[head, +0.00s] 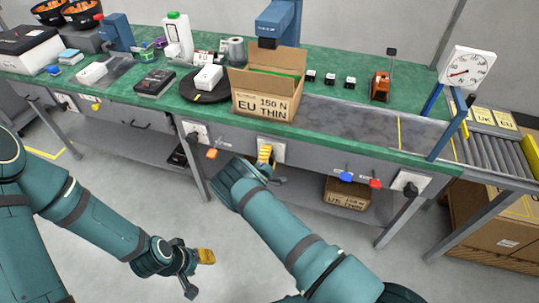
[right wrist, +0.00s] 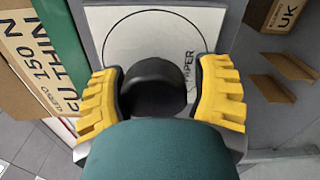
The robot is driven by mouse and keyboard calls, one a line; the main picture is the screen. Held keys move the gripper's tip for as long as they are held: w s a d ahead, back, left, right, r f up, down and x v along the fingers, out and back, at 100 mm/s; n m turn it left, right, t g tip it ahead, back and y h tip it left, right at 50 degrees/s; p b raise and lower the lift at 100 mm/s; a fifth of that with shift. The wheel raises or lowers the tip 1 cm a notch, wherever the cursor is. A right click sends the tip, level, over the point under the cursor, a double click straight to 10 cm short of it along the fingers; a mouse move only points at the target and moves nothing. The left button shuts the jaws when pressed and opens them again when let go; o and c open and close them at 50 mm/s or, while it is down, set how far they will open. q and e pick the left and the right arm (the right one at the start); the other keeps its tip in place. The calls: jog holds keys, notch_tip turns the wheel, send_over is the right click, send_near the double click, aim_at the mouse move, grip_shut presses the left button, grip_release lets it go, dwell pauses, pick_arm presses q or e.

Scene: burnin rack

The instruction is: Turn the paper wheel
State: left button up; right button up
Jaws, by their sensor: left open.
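The paper wheel is a dark round knob (right wrist: 153,88) in the right wrist view. My left gripper (head: 197,272) is open and empty, low over the floor, away from the bench.
A carton (head: 263,105) marked "EU 150 N THIN" stands on the green bench (head: 215,117) above. Blue (head: 346,177) and red (head: 375,183) knobs stick out to the right. A dial (head: 467,70) stands at the right end. A box (head: 346,195) is on the lower shelf.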

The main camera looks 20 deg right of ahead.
jog(key=shift+o, duration=1.1)
jog(key=shift+r, duration=0.1)
jog(key=v, duration=1.2)
